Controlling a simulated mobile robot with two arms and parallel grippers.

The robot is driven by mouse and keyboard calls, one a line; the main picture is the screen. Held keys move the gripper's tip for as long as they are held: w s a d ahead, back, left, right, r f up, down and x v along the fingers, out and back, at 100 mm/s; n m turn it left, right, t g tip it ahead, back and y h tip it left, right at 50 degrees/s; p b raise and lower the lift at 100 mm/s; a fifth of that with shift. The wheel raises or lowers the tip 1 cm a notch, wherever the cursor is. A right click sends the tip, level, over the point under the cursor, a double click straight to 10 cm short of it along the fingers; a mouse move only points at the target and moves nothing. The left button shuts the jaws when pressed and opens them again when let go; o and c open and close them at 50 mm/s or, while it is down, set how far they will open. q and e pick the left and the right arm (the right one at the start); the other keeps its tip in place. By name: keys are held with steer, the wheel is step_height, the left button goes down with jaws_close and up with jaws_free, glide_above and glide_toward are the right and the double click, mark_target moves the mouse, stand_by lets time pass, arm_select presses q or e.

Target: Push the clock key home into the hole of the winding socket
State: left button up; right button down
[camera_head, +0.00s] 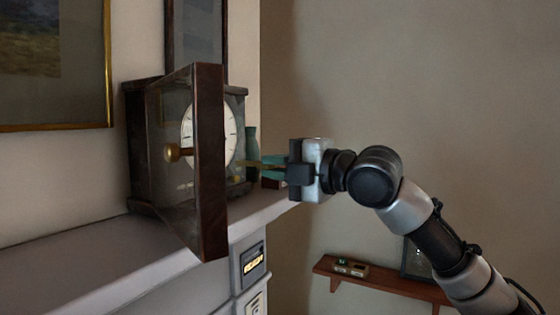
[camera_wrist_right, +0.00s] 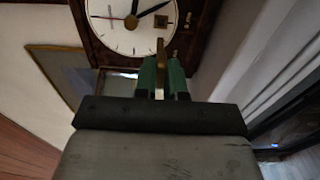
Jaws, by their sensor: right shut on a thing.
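The clock (camera_head: 138,150) is a dark wooden case with a white dial (camera_head: 231,138), standing on the mantel with its glazed door open toward me. My right gripper (camera_head: 272,167) is shut on the brass clock key (camera_head: 248,164), to the right of the dial. In the right wrist view, the key (camera_wrist_right: 160,66) stands between the green fingertips (camera_wrist_right: 162,80) and points at the dial. A small brownish square on the dial, which looks like the winding socket (camera_wrist_right: 160,20), lies beyond the key's tip. A gap shows between them in this view; depth is unclear. The left gripper is not in view.
The open door (camera_head: 211,170) with a brass knob (camera_head: 172,152) stands left of the key and hides part of the dial. A teal vase (camera_head: 252,146) is behind the gripper on the mantel (camera_head: 110,250). A low wall shelf (camera_head: 385,284) is at the lower right.

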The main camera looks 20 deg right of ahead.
mark_target(251, 164)
steer(key=p+x, duration=0.1)
steer(key=x, duration=0.2)
steer(key=shift+r+p, duration=0.1)
steer(key=shift+p, duration=0.2)
steer(key=shift+w+a+p, duration=0.45)
steer(key=shift+w+p, duration=0.05)
steer(key=shift+w, duration=0.1)
steer(key=shift+w+a, duration=0.1)
steer(key=shift+w, duration=0.05)
steer(key=shift+p, duration=0.3)
steer(key=shift+p, duration=0.9)
stand_by(0.8)
steer(key=shift+p+x, duration=1.45)
steer(key=shift+x, duration=0.45)
